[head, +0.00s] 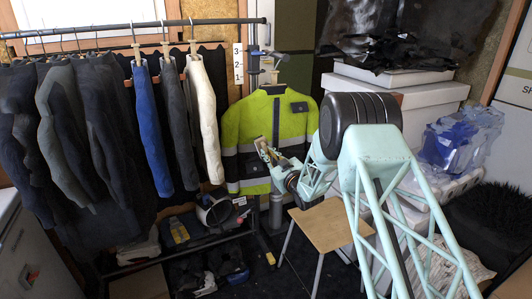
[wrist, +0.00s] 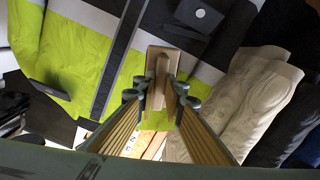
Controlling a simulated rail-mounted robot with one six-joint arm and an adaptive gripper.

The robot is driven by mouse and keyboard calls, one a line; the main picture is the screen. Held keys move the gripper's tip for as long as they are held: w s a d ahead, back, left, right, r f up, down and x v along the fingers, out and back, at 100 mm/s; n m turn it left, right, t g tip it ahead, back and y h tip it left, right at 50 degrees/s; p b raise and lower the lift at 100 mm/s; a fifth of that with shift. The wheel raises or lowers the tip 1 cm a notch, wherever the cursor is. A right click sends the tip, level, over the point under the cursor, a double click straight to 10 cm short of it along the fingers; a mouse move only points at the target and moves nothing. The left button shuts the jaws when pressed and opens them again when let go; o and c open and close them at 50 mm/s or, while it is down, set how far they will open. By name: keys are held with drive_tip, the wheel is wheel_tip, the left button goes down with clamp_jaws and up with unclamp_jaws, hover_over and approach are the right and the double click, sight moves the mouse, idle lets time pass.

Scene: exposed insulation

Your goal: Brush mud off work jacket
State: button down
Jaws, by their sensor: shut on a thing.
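My gripper (wrist: 160,92) is shut on the wooden handle of a brush (wrist: 152,58). I cannot make out mud for certain.
A rail (head: 120,30) carries several dark, blue and white garments at left. A wooden stool (head: 335,225) stands below my arm. White boxes (head: 400,90) and a blue plastic-wrapped bundle (head: 455,140) are at right. A low rack (head: 195,240) with shoes and gear stands below the garments.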

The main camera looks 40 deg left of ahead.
drive_tip(key=shift+s+d+r, duration=0.1)
drive_tip(key=shift+s+d, duration=0.1)
drive_tip(key=shift+d, duration=0.3)
drive_tip(key=shift+v, duration=1.5)
drive_tip(key=shift+d, duration=0.1)
